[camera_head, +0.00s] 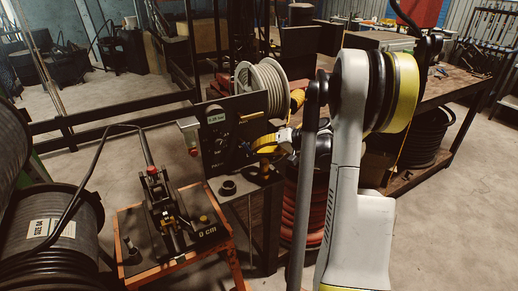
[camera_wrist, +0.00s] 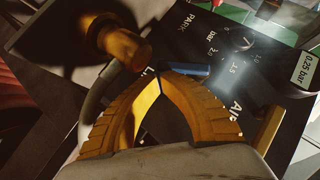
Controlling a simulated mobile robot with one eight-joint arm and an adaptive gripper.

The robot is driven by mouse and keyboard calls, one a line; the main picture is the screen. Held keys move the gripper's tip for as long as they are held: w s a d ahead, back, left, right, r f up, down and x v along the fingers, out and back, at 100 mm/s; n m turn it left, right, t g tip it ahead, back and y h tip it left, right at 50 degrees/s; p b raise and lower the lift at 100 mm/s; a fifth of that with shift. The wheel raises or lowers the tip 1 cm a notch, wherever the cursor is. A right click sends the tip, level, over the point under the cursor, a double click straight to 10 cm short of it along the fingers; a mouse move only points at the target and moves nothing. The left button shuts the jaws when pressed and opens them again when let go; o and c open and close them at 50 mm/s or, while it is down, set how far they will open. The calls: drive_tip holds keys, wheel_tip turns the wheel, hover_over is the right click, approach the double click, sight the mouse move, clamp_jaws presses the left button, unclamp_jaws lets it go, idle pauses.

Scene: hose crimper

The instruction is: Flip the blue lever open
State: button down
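The blue lever (camera_wrist: 190,70) shows in the wrist view as a short blue bar on the dark control panel (camera_wrist: 185,110), just beyond my fingertips. Its left end is partly hidden by the tips. My gripper (camera_wrist: 159,75) has ribbed orange fingers that curve in and meet at the tips, with nothing visible between them. I cannot tell whether the tips touch the lever. In the head view my gripper (camera_head: 268,150) is at the right side of the panel (camera_head: 228,135); the lever cannot be made out there.
A brass fitting (camera_wrist: 125,45) with a hose sticks out left of my fingertips. A gauge with a "0.25 bar" label (camera_wrist: 305,68) is at the right. In the head view, an orange stand (camera_head: 180,260) with the crimper is at the left, and a hose reel (camera_head: 262,85) is behind the panel.

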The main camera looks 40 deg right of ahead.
drive_tip(key=shift+a+f, duration=0.25)
drive_tip(key=shift+f, duration=0.15)
drive_tip(key=shift+w, duration=0.1)
drive_tip(key=shift+r, duration=0.15)
drive_tip(key=shift+r+p, duration=0.4)
drive_tip(key=shift+r, duration=0.3)
